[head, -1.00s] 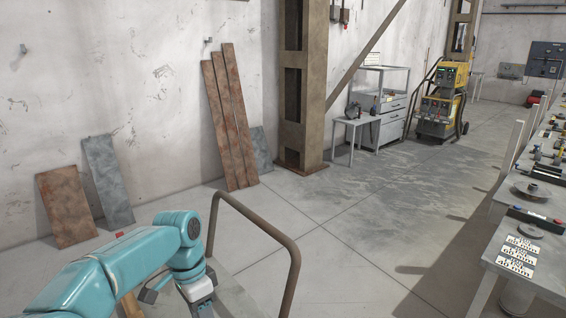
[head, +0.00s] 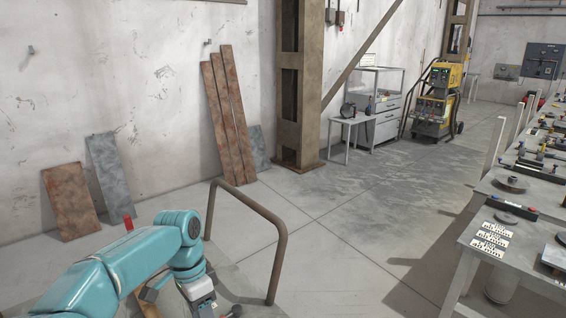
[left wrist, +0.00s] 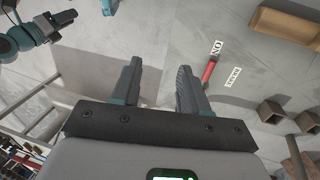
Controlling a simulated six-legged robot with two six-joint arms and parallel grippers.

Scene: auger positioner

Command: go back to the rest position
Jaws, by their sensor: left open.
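My left arm reaches in from the lower left of the head view. Its gripper (head: 200,304) is at the bottom edge, partly cut off, above the floor beside a brown tube rail (head: 262,212). In the left wrist view the two dark fingers of the left gripper (left wrist: 158,80) stand apart with only grey floor between them. A dark, teal-jointed arm end of mine (left wrist: 45,28) shows at that view's top left, too small to read its jaws. My right arm is not in the head view.
A bench (head: 470,246) with cards and tools runs along the right. Planks (head: 228,120) lean on the wall by a steel column (head: 300,80). A yellow machine (head: 437,100) stands farther back. A red cylinder (left wrist: 209,72) shows in the wrist view. The middle floor is clear.

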